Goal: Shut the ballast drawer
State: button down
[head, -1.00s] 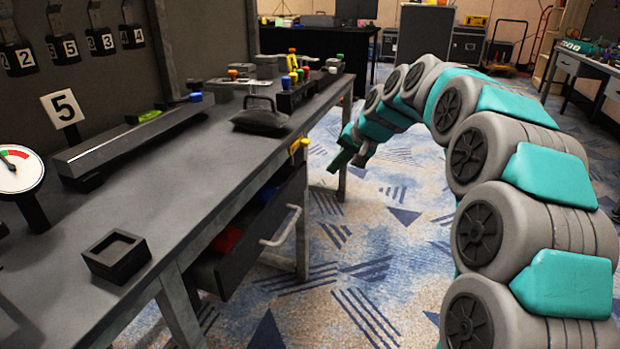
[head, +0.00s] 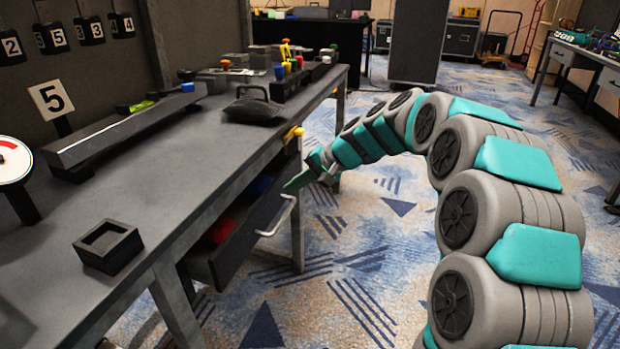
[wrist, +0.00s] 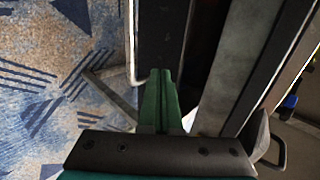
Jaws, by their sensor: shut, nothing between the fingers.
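The ballast drawer (head: 236,249) is a dark drawer under the workbench, standing open. Its pale bar handle (head: 284,217) faces the aisle, and red and blue things show inside. In the wrist view the drawer front (wrist: 163,30) runs up from the fingertips, with the handle (wrist: 130,45) along its left side. My gripper (head: 292,184) is at the far end of the drawer front, near its top edge. Its green fingers (wrist: 160,78) are together, with nothing held. I cannot tell whether they touch the drawer.
The workbench (head: 165,205) carries a dark open box (head: 108,247), a black bag-like weight (head: 255,108), a long bar (head: 120,135) and a number 5 sign (head: 51,98). A bench leg (head: 297,225) stands beside the drawer. Carpet (head: 370,240) to the right is clear.

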jog(key=shift+w+a, duration=0.2)
jog(key=shift+a, duration=0.45)
jog(key=shift+w+a, duration=0.2)
jog(key=shift+a, duration=0.4)
jog(key=a, duration=0.1)
jog(key=w+a, duration=0.1)
jog(key=a, duration=0.1)
jog(key=a+p, duration=0.1)
jog(key=shift+w+a+r, duration=0.1)
jog(key=shift+w+a, duration=0.25)
